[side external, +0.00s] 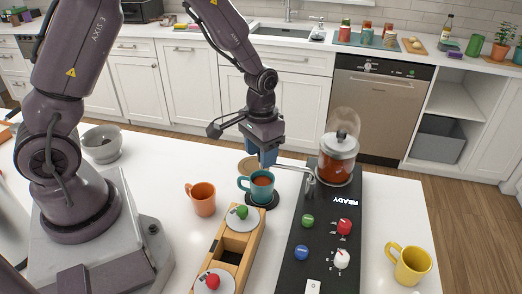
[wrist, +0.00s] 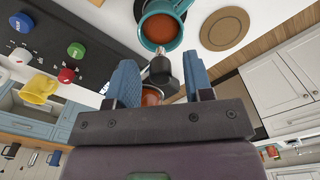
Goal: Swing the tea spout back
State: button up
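The tea spout (side external: 290,168) is a thin metal pipe running left from the dispenser towards the teal mug (side external: 262,188). The mug holds reddish-brown tea and stands on a dark round pad (side external: 275,204). My gripper (side external: 263,158) is just above the mug, at the spout's outer end. In the wrist view, my gripper's two blue fingers (wrist: 160,78) stand apart, one on each side of the spout's dark end piece (wrist: 164,70). They look open, with no clear grip; exact contact is hidden. The teal mug also shows at the top of the wrist view (wrist: 160,28).
The glass tea jar (side external: 338,158) stands at the back of the black panel (side external: 325,205), with coloured knobs in front. An orange mug (side external: 201,199), a wooden holder (side external: 240,246) and a round brown coaster (side external: 247,165) are close by. A yellow mug (side external: 410,265) stands right.

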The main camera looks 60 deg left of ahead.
grip_shut()
jog(key=shift+a, duration=0.1)
jog(key=w+a+m, duration=0.2)
jog(key=w+m, duration=1.1)
jog(key=m, duration=0.1)
jog(key=shift+w+a, duration=0.15)
jog(key=shift+a, duration=0.05)
jog(key=shift+w+r, duration=0.1)
dwell(0.5)
jog(key=shift+o, duration=0.5)
grip_release()
